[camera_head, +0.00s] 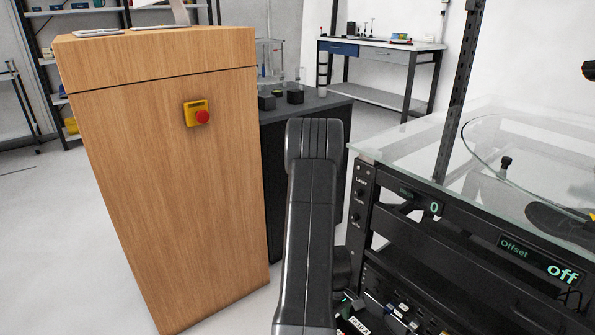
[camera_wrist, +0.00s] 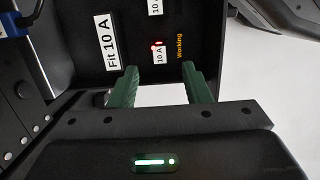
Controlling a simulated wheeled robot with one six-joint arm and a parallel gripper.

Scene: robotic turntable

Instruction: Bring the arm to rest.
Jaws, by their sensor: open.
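My gripper (camera_wrist: 160,82) shows in the wrist view with two green fingers standing apart and nothing between them. Beyond the fingertips is a dark panel (camera_wrist: 135,62) with white labels reading "Fit 10 A" and "10 A", a small red light and the orange word "Working". In the head view my dark arm rises at the middle, between the wooden cabinet and the turntable rack. My gripper is hidden in the head view.
The wooden cabinet (camera_head: 165,170) with a red button (camera_head: 202,117) stands close on the left. The turntable rack (camera_head: 450,250) with a glass top (camera_head: 420,155) stands close on the right. Behind are a dark low bench (camera_head: 335,105) and a workbench (camera_head: 385,55). Open floor lies left.

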